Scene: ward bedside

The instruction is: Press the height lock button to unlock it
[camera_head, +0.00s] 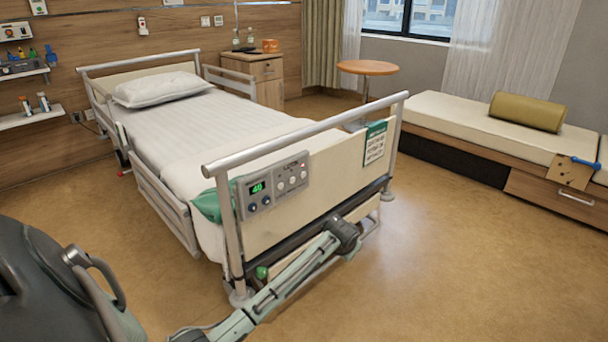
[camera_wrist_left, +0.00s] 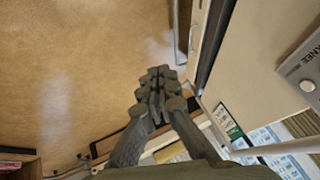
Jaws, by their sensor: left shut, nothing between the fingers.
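The grey control panel (camera_head: 272,188) is mounted on the bed's footboard, with a lit green display (camera_head: 257,187) and several round buttons. The lettering is too small in the head view to tell which button is the height lock. A corner of the panel also shows at the right edge of the left wrist view (camera_wrist_left: 298,74), with a round button (camera_wrist_left: 308,86) and the word "KNEE". My left gripper (camera_head: 346,232) is shut and empty, low in front of the footboard, right of and below the panel, apart from it. Its closed fingers (camera_wrist_left: 158,78) show in the wrist view. My right gripper is out of view.
The bed's metal end rail (camera_head: 310,133) runs above the panel. A green-topped card (camera_head: 375,143) hangs on the footboard's right. A green cloth (camera_head: 207,206) lies by the panel's left. A bench (camera_head: 480,121) stands right; the floor (camera_head: 450,270) between is clear.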

